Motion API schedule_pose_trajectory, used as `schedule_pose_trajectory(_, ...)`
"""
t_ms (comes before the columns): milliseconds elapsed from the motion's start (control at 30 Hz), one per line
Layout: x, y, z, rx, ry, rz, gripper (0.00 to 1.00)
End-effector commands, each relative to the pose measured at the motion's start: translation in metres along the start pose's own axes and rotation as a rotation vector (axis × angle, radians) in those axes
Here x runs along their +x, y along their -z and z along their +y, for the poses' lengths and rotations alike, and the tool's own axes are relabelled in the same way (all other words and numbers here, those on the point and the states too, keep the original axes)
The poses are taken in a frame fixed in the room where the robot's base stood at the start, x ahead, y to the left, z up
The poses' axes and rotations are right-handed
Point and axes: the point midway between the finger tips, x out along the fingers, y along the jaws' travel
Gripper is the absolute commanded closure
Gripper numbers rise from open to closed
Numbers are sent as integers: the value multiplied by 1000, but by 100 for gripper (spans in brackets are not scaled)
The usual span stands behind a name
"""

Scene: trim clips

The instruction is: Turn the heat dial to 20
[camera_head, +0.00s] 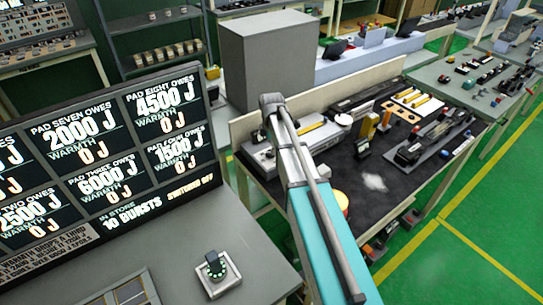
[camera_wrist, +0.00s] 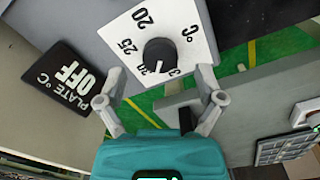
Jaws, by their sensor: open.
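The heat dial (camera_wrist: 160,55) is a round black knob on a white plate printed with 20, 25, 30, a partly hidden number and °C, seen in the wrist view. The plate is set on a grey panel. A pale mark on the knob's lower edge points between 30 and the partly hidden number. My gripper (camera_wrist: 162,74) is open, its two grey fingers on either side of the knob, apart from it in the picture. I cannot tell the remaining depth. The numbered dial face is not visible in the head view.
A black sign reading PLATE °C OFF (camera_wrist: 70,78) is left of the dial. In the head view, a display board (camera_head: 110,155) stands left, a small knob on a white base (camera_head: 215,268) sits in front, and a grey box (camera_head: 265,60) stands behind a cluttered bench (camera_head: 375,185).

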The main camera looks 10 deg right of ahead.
Motion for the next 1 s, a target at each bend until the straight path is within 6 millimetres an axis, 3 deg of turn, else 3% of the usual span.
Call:
schedule_pose_trajectory(333,25,0,0,0,0,0,13)
schedule_pose_trajectory(867,28,0,0,0,0,0,13)
schedule_pose_trajectory(1000,28,0,0,0,0,0,39)
